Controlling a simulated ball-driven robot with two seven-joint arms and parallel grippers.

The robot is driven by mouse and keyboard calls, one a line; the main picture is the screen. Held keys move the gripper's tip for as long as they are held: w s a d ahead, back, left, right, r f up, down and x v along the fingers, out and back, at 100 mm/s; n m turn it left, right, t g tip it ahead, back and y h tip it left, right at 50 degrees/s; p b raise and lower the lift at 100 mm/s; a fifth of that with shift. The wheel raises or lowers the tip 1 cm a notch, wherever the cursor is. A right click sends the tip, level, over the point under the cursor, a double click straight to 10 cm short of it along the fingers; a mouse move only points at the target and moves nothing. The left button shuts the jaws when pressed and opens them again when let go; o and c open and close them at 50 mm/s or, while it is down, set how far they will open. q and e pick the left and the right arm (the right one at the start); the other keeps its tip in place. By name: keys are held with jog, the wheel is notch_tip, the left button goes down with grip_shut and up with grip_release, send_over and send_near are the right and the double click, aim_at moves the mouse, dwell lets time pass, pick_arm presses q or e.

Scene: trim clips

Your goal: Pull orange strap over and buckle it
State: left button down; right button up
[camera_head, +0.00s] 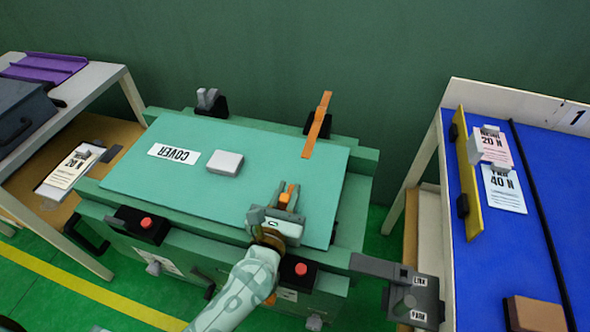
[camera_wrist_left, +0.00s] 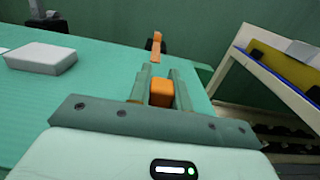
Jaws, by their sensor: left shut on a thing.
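The orange strap (camera_head: 317,128) runs from a dark mount at the back right of the crate onto the teal cover (camera_head: 130,185). It also shows beyond the fingers in the left wrist view (camera_wrist_left: 155,48). My left gripper (camera_head: 287,200) is above the cover's front right part, shut on an orange end piece (camera_wrist_left: 161,93) between its fingers. A teal gap shows between this piece and the strap, so I cannot tell how they join. A dark buckle with a red button (camera_head: 301,269) sits on the crate's front, beside my left wrist. My right gripper is not in view.
A pale block (camera_head: 225,162) lies on the cover. Another red-button buckle (camera_head: 146,223) is at the front left, with a grey clip (camera_head: 208,100) at the back left. A blue-topped table (camera_head: 495,245) stands right, a dark labelled box (camera_head: 405,293) near it.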

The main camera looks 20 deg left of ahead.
pick_arm(q)
jog(key=s+b, duration=0.1)
jog(key=s, duration=1.2)
jog(key=shift+s+d+f, duration=0.1)
jog(key=shift+f, duration=0.05)
jog(key=shift+s, duration=0.1)
jog(key=c, duration=1.3)
grip_release()
jog(key=shift+s, duration=0.1)
jog(key=s+p, duration=0.1)
jog(key=s, duration=1.5)
jog(key=shift+s+p, duration=0.2)
jog(key=shift+p, duration=0.2)
